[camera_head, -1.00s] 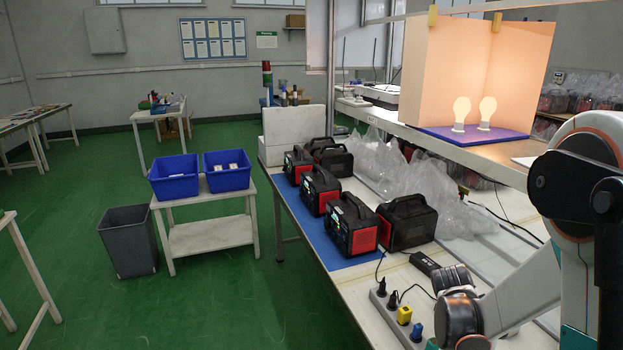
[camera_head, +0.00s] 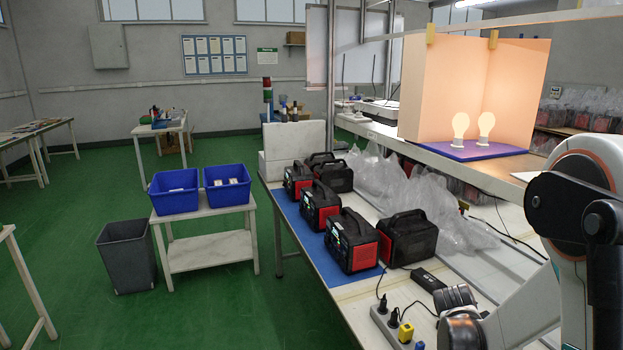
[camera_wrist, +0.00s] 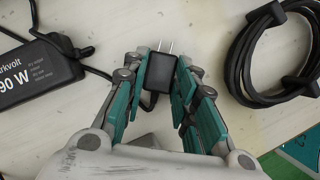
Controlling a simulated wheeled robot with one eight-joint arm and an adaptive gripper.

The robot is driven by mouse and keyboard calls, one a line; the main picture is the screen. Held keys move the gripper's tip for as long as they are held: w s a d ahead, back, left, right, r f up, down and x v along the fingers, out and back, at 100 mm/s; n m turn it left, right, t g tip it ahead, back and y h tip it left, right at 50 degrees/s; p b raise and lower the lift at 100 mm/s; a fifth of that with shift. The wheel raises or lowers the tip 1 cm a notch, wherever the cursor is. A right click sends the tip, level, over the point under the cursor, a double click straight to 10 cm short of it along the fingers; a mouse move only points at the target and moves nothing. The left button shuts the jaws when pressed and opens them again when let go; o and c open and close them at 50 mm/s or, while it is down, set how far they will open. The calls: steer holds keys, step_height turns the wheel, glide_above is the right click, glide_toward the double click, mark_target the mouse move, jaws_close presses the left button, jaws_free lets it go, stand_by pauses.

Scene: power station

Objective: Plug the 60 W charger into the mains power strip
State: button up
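A small black charger (camera_wrist: 160,73) with two metal prongs lies between the fingertips of my gripper (camera_wrist: 161,78) in the wrist view, prongs pointing toward the top of the picture. Both teal fingers appear to press on its sides. A black cable runs from its lower end. No wattage can be read on it. The pale mains power strip (camera_head: 377,318) lies along the table's front edge in the head view, bearing black plugs (camera_head: 393,318), a yellow plug (camera_head: 405,332) and a blue one (camera_head: 419,346). My gripper is out of the head view.
A black adapter marked 90 W (camera_wrist: 38,70) lies left of my gripper, and a coiled black cable (camera_wrist: 240,58) lies right. Black-and-red power stations (camera_head: 352,240) stand on a blue mat (camera_head: 290,213). Clear plastic bags (camera_head: 430,190) lie behind. Above is a shelf with two lit bulbs (camera_head: 486,124).

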steer(key=shift+r, duration=0.1)
jaws_close()
steer(key=shift+r+p, duration=2.05)
steer(key=shift+r, duration=0.85)
